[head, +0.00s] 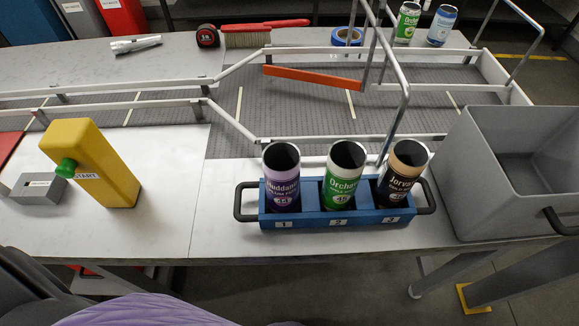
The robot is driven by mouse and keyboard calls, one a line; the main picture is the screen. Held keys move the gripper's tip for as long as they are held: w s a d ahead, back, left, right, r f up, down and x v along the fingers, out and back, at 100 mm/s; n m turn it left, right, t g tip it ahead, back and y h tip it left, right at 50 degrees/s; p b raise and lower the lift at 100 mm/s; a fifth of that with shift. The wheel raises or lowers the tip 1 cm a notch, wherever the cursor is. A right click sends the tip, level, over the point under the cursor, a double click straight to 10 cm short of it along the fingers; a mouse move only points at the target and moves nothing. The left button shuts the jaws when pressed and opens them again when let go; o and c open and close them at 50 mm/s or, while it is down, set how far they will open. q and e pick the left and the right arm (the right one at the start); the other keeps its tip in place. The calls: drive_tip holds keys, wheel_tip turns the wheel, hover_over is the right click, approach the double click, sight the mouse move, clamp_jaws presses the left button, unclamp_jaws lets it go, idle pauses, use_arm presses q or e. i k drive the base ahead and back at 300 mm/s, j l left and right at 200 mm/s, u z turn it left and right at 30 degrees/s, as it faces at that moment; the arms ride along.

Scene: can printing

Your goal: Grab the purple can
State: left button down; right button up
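The purple can (282,178) stands upright in the slot marked 1 of the blue carrier (300,219), at the left end. Its open top faces up, and its lower part is hidden by the carrier's front wall. A green can (341,178) stands in slot 2, and a black can with a tan rim (397,182) stands in slot 3. Neither of my grippers is in view.
A grey bin (487,185) stands right of the carrier. A yellow START box (98,165) with a green button stands left. Metal frame bars (401,110) rise behind the cans. The white tabletop (175,215) left of the carrier is clear.

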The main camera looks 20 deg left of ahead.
sight(281, 159)
drive_tip(key=k+j, duration=0.1)
drive_tip(key=j, duration=0.25)
drive_tip(key=k+j, duration=0.15)
drive_tip(key=j, duration=0.2)
drive_tip(key=k+j, duration=0.1)
drive_tip(key=j, duration=0.25)
drive_tip(key=k+j, duration=0.15)
drive_tip(key=j, duration=0.2)
